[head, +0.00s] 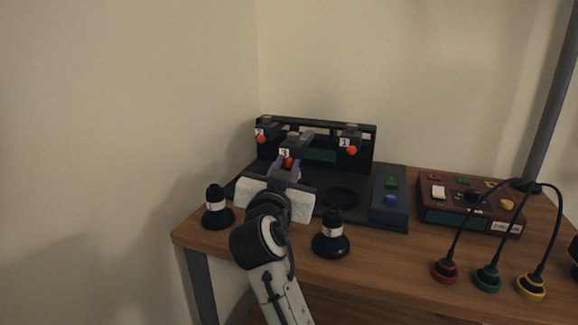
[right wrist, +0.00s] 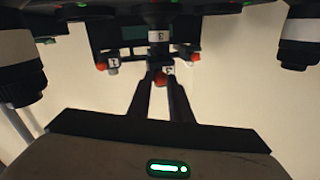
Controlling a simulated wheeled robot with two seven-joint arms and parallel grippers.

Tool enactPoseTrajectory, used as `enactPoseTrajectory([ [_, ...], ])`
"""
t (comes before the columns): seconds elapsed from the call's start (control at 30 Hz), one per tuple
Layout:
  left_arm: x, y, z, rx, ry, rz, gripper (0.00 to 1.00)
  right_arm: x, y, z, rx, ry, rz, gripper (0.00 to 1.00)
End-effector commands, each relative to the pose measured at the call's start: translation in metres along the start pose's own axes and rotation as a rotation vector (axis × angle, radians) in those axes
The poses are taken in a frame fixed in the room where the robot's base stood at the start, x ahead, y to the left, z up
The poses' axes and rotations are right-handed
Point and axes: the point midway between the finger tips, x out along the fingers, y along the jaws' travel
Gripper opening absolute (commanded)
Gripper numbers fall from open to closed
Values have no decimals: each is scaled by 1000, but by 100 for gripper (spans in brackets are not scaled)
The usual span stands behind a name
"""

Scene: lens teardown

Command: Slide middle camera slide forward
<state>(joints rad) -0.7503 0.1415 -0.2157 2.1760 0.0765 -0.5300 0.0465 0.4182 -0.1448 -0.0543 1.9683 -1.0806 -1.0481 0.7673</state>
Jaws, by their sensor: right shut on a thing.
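My right gripper (head: 287,172) reaches in from the front and is shut on the middle slide's red knob. In the right wrist view the red knob (right wrist: 160,79) shows between the fingertips, and the fingers partly hide the grip. My left gripper is not in view.
The dark device base (head: 398,216) carries green and blue buttons. Black labelled pieces (head: 216,208) (head: 331,238) stand on the wooden table (head: 390,265) on either side of my arm. A red control box (head: 470,203) and cabled red, green and yellow plugs (head: 487,278) are at the right.

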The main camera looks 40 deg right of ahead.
Motion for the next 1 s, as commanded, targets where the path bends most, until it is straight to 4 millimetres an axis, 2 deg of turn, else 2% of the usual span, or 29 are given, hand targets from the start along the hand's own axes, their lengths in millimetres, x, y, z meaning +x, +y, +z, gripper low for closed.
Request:
enactPoseTrajectory([
  [0.17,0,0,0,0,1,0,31,-3,-2,4,-1,-11,-2,0],
  [0.2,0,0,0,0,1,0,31,-3,-2,5,-1,-12,-2,20],
  [0.3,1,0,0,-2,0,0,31,-2,-2,4,-1,-11,-2,37],
  [0.67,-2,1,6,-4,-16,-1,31,-1,-2,-2,1,-7,-1,37],
  [0.77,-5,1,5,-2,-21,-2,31,-1,-5,-15,2,-5,-1,37],
  [1.0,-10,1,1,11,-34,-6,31,-1,-14,-62,5,-7,-2,37],
])
